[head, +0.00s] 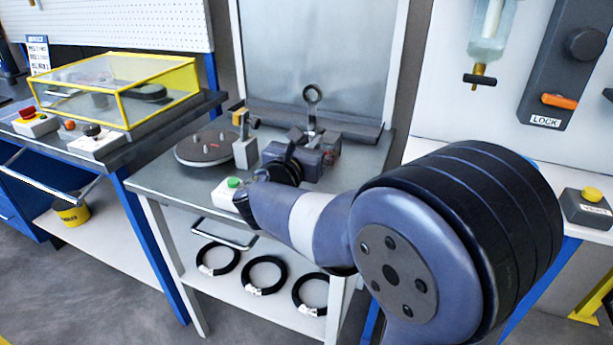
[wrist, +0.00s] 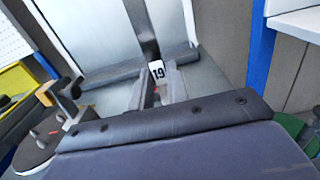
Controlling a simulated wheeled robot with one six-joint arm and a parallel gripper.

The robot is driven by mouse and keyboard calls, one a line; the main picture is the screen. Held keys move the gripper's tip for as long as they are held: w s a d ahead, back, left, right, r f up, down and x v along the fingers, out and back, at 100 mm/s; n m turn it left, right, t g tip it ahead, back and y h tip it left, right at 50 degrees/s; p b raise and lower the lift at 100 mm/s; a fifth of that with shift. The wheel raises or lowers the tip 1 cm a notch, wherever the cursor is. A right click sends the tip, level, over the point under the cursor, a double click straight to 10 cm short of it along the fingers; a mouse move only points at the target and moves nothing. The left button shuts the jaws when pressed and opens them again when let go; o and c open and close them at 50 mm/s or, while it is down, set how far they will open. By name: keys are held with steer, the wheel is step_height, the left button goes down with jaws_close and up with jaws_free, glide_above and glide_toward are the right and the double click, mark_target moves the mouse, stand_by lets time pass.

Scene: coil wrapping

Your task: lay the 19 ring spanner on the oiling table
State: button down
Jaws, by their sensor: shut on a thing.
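The 19 ring spanner (head: 312,95) stands upright in the head view, its ring at the top, above the middle table. My gripper (head: 311,134) is shut on its lower part. In the wrist view a white tag marked 19 (wrist: 157,70) shows on the spanner between the fingers of my gripper (wrist: 159,90). The spanner's lower end is hidden by the gripper. A table with a pale top (head: 424,152) stands at the right, below a clear bottle with a nozzle; it looks like the oiling table, though no label shows this. My arm hides much of it.
The middle table (head: 150,180) carries a round disc with pegs (head: 203,148) and a green button box (head: 229,190). Several black coils (head: 264,274) lie on its lower shelf. A yellow-framed clear cover (head: 120,85) stands left. A LOCK panel (head: 560,70) and yellow button box (head: 588,207) are right.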

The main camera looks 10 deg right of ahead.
steer(key=shift+f+b, duration=0.3)
steer(key=shift+f, duration=2.15)
steer(key=shift+f+b, duration=0.15)
steer(key=shift+b, duration=0.15)
steer(key=c, duration=1.4)
jaws_free()
steer(key=shift+o, duration=0.2)
steer(key=shift+s+a+p, duration=0.15)
steer(key=shift+a+p, duration=0.05)
steer(key=shift+p, duration=0.1)
steer(key=v, duration=1.1)
steer(key=shift+s+a+b, duration=0.1)
steer(key=shift+s+b, duration=0.15)
steer(key=shift+b, duration=0.1)
